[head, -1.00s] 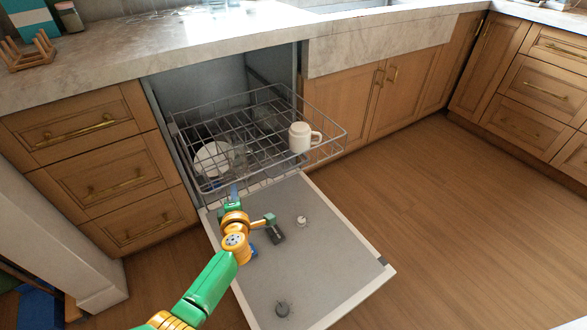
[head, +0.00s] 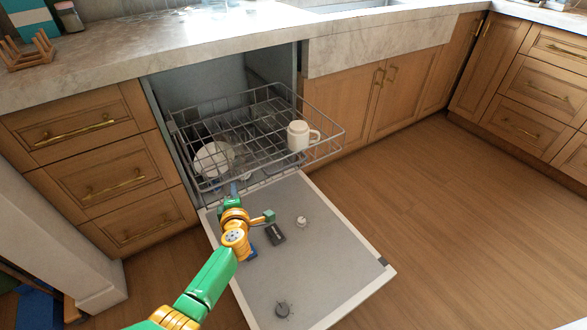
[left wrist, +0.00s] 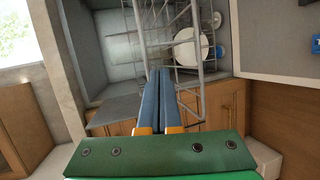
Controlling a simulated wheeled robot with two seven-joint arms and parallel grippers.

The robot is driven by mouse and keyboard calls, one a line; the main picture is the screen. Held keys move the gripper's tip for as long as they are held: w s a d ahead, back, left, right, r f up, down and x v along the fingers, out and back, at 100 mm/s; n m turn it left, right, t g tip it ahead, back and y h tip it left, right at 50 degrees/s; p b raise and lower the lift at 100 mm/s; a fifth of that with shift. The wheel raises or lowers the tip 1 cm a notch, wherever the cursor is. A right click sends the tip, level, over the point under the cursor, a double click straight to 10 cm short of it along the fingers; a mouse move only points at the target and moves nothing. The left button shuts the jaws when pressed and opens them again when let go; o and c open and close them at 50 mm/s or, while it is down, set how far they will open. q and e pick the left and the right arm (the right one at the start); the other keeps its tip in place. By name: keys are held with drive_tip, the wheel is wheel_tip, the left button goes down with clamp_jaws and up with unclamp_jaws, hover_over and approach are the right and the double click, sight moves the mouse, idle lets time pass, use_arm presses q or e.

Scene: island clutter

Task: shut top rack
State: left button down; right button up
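The top rack (head: 262,168) is a grey wire basket, pulled out of the dishwasher over the lowered door (head: 300,255). A white mug (head: 298,136) stands at its right front, and a white plate (head: 213,160) shows at its left through the wires. My left gripper (head: 233,188) is at the rack's front edge, left of its middle. In the left wrist view its two blue-grey fingers (left wrist: 159,85) lie side by side, closed together, against or very close to the rack's wires (left wrist: 188,70). Exact contact is unclear. My right gripper is not in view.
The dishwasher cavity (head: 200,85) is open behind the rack, under the stone counter (head: 170,50). Wooden drawers (head: 85,130) stand left and sink cabinets (head: 345,105) right. The wooden floor (head: 450,200) at right is clear.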

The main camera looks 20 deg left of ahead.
use_arm(q)
drive_tip(key=b, duration=0.4)
hover_over(223, 181)
drive_tip(key=s+d, duration=0.2)
drive_tip(key=d, duration=0.1)
drive_tip(key=shift+s+f, duration=0.15)
drive_tip(key=shift+w+a+b, duration=1)
drive_tip(key=shift+a+b, duration=0.1)
drive_tip(key=shift+a, duration=0.15)
drive_tip(key=shift+w+a, duration=0.2)
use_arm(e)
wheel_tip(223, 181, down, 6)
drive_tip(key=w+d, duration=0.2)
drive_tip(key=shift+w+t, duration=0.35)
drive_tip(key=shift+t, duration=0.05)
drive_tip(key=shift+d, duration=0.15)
